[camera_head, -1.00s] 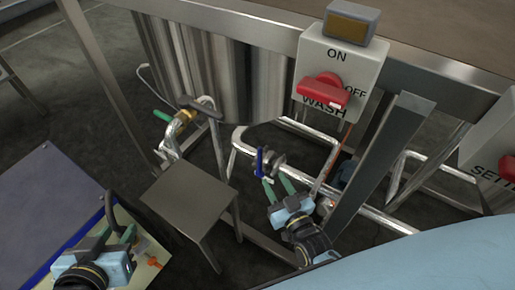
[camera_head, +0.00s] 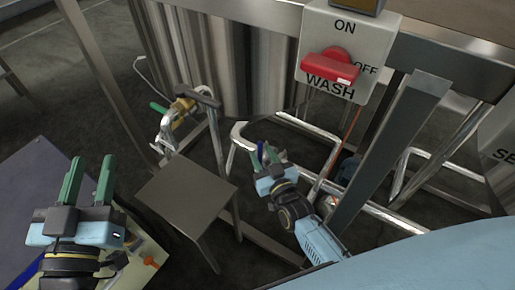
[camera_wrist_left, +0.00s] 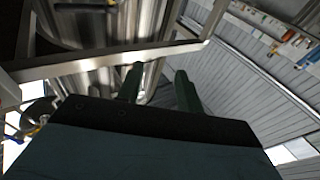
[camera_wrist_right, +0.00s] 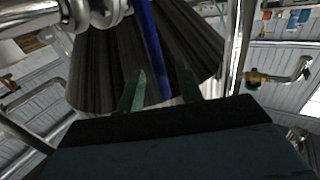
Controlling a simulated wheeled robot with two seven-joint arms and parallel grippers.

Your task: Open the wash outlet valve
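A blue valve lever (camera_head: 261,153) stands upright on a metal pipe fitting below the box marked WASH (camera_head: 352,48). My right gripper (camera_head: 270,157) is at this lever, fingers apart. In the right wrist view the blue lever (camera_wrist_right: 151,42) shows between the two fingers (camera_wrist_right: 162,70) with room on both sides; I cannot tell whether it touches either. A second valve with a green handle (camera_head: 158,107) and brass body is further left. My left gripper (camera_head: 89,170) is open and empty, fingers pointing up, over the table at left; it also shows in the left wrist view (camera_wrist_left: 160,72).
The WASH box carries a red knob (camera_head: 331,67) between ON and OFF. A small metal stool-like stand (camera_head: 187,193) is between my grippers. A slanted metal leg (camera_head: 383,150) and pipe frames are right of my right gripper. A steel tank (camera_head: 225,75) stands behind.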

